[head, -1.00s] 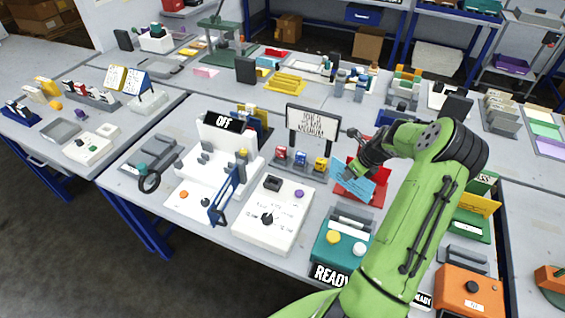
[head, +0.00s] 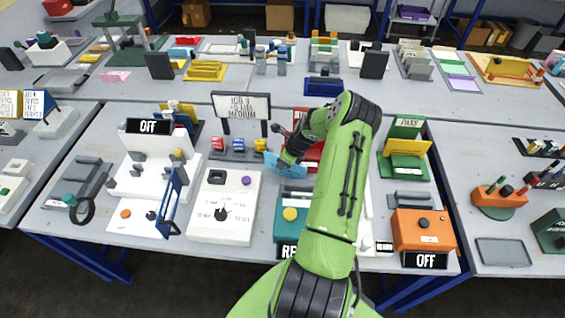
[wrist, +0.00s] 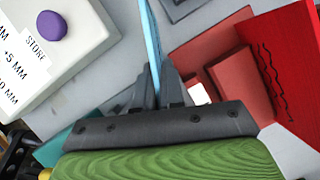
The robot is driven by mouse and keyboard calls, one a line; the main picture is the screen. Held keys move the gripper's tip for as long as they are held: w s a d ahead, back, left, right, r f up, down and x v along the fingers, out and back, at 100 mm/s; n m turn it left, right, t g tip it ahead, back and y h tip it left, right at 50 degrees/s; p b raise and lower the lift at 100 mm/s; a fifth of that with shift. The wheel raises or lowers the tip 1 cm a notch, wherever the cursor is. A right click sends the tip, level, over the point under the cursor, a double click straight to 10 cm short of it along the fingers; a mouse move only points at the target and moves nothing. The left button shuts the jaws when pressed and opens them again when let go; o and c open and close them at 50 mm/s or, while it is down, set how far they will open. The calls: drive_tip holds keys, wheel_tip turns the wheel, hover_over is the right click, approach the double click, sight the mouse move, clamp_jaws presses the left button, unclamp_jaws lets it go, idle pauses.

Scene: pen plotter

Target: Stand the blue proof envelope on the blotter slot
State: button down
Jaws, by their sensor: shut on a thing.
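My gripper (head: 288,158) is shut on the light blue proof envelope (head: 284,169), held over the middle of the table, in front of a red holder (head: 311,150). In the wrist view the envelope (wrist: 153,42) stands edge-on between the fingers (wrist: 158,85) and points away from my gripper. The red holder (wrist: 281,55) is to its right there, apart from it. I cannot tell for sure which fixture is the blotter slot; a grey slotted piece (head: 410,199) lies right of my arm, and another grey tray (head: 80,178) lies at the left.
A white box with a purple button (head: 226,204) stands left of my gripper, and a teal box with a yellow button (head: 290,214) stands in front. A sign on posts (head: 241,105) is behind. A green holder (head: 405,160) and an orange box (head: 424,230) are at right.

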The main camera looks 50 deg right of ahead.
drive_tip(key=shift+f, duration=0.1)
drive_tip(key=c, duration=1.7)
unclamp_jaws()
drive_tip(key=o, duration=0.5)
drive_tip(key=shift+c, duration=0.2)
